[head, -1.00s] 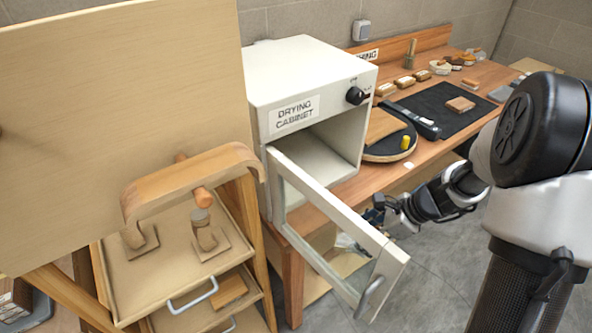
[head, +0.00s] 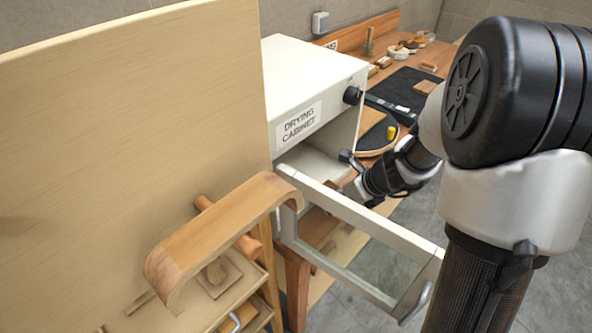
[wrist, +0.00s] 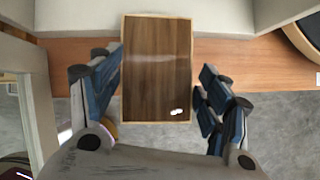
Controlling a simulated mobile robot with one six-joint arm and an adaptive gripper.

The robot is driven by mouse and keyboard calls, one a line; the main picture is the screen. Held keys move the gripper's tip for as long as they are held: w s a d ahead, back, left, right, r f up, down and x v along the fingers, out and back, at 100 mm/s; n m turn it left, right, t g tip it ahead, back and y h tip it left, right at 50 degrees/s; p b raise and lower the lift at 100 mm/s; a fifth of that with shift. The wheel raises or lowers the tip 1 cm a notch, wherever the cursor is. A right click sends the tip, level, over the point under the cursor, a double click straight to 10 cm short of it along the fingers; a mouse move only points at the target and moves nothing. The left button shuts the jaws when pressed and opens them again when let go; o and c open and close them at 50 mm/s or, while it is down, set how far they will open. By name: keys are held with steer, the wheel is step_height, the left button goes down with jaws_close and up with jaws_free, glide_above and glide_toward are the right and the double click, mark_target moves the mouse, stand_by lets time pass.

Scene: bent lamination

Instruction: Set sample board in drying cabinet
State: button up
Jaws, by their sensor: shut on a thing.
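The sample board (wrist: 157,68), dark brown wood grain with a pale edge, is between the blue-padded fingers of my gripper (wrist: 158,92) in the wrist view. My gripper is shut on it. The board's far end overlaps the white cabinet floor (wrist: 85,18) in that view; I cannot tell whether it touches. The white drying cabinet (head: 310,85) stands on the bench in the head view, its door (head: 360,222) swung open toward the front. In the head view my gripper (head: 347,180) is at the front of the opening, just behind the door frame, partly hidden.
The bench (head: 385,30) carries a black mat (head: 405,88) and a round turntable (head: 375,140) right of the cabinet. A large panel (head: 130,110) and a bent wooden piece (head: 215,225) fill the left front. The open door stands close to my arm.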

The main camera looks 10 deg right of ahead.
steer(key=w+a, duration=0.1)
steer(key=w, duration=0.2)
steer(key=w+a, duration=0.2)
steer(key=w, duration=0.2)
steer(key=w+a+p, duration=0.1)
steer(key=w, duration=0.2)
steer(key=shift+w+a, duration=0.15)
steer(key=shift+a, duration=0.2)
steer(key=w, duration=0.1)
steer(key=w+a, duration=0.1)
steer(key=shift+w+a+p, duration=0.1)
steer(key=shift+w+p, duration=0.2)
steer(key=shift+p, duration=0.05)
steer(key=shift+w+f+b, duration=0.15)
steer(key=shift+f+b, duration=0.35)
steer(key=shift+f, duration=0.35)
steer(key=shift+r, duration=0.1)
steer(key=o, duration=1.5)
